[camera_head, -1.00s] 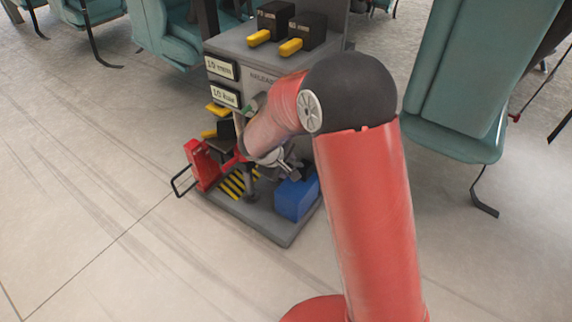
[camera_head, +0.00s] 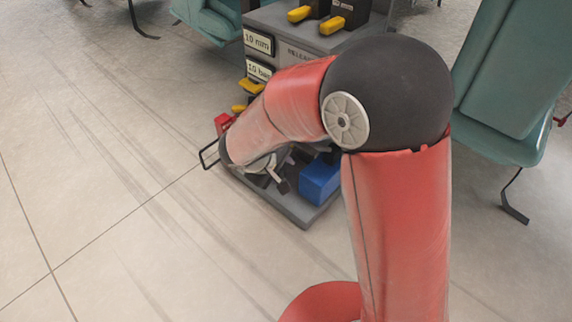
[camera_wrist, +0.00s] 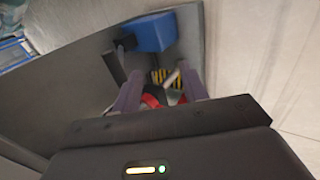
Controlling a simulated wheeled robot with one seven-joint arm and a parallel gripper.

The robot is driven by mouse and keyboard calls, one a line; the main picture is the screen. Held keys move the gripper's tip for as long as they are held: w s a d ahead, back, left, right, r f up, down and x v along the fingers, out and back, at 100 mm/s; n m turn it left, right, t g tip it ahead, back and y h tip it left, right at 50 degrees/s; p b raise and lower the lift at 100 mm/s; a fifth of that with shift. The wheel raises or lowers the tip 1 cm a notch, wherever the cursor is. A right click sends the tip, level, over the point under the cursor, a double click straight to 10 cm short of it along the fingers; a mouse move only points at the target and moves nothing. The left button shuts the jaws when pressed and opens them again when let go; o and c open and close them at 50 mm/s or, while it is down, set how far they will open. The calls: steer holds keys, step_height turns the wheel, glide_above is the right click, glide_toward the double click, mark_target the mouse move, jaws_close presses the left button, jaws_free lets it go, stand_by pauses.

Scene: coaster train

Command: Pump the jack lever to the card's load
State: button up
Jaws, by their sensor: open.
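A red jack (camera_head: 222,122) with a black wire loop handle (camera_head: 208,153) stands at the left of a grey stand in the head view, mostly hidden behind my arm. Two pale cards, the upper (camera_head: 258,43) and lower (camera_head: 260,69), are on the stand's front. Both appear to begin with 10; the rest is hard to read. My gripper (camera_head: 284,178) is low over the stand's base, largely hidden by my wrist. In the wrist view my gripper (camera_wrist: 158,92) is open, with red parts (camera_wrist: 152,97) and a pale rod (camera_wrist: 172,79) between or beyond the fingers. Contact cannot be told.
A blue block (camera_head: 320,180) sits on the stand's grey base (camera_head: 300,214), right of my gripper. Yellow-handled levers (camera_head: 334,25) are on top of the stand. Teal seats (camera_head: 505,85) stand at right and behind. The floor at left is clear.

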steer(key=shift+s+a+f+n, duration=0.1)
steer(key=shift+s+n, duration=0.05)
steer(key=shift+n, duration=0.15)
steer(key=c, duration=0.4)
steer(key=n+h+p, duration=0.1)
steer(key=n, duration=0.1)
steer(key=s+a+n+t+h+p, duration=0.1)
steer(key=n, duration=0.2)
steer(key=s+a+f+n+p, duration=0.1)
steer(key=n+p, duration=0.1)
steer(key=shift+f+n+h, duration=0.1)
steer(key=shift+n+h, duration=0.3)
jaws_close()
steer(key=w+d+f+n+t+h+p, duration=0.1)
steer(key=w+d+n+t+p, duration=0.2)
steer(key=w+n, duration=0.6)
steer(key=shift+d+n+t+h, duration=0.3)
steer(key=shift+d+t, duration=0.5)
steer(key=shift+d, duration=0.35)
